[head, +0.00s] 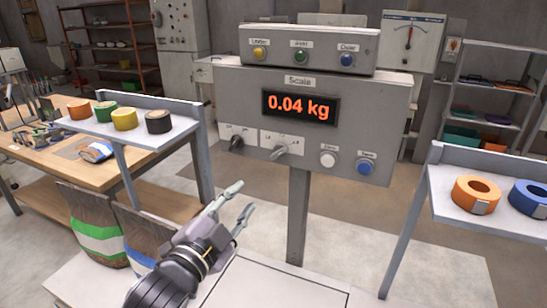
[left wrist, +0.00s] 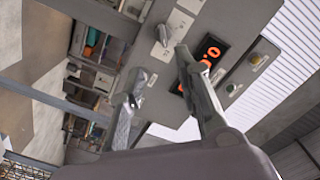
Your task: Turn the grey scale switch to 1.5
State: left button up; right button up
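The grey scale switch (head: 280,151) sits on a white label plate low on the scale panel, below the display. Its handle is slanted; the scale marks are too small to read. It also shows in the left wrist view (left wrist: 162,36), beyond the fingertips. The display (head: 300,106) reads 0.04 kg. My left gripper (head: 240,200) is open and empty, below and to the left of the grey switch, apart from it. Its two fingers also show in the left wrist view (left wrist: 160,64). My right gripper is in neither view.
A black switch (head: 236,143) is left of the grey one; a white button (head: 328,159) and a blue button (head: 364,167) are to its right. A tape shelf (head: 150,133) stands left, another (head: 460,212) right. A grey post (head: 298,215) carries the panel.

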aim_at(276, 156)
pick_arm(q)
jog(key=p+x, duration=0.1)
jog(key=x, duration=0.4)
jog(key=p+x, duration=0.1)
jog(key=x, duration=0.5)
jog(key=p+x, duration=0.1)
jog(key=x, duration=0.5)
jog(key=shift+d+r+p, duration=0.25)
jog(key=shift+r+p, duration=0.05)
jog(key=shift+r, duration=0.05)
grip_shut()
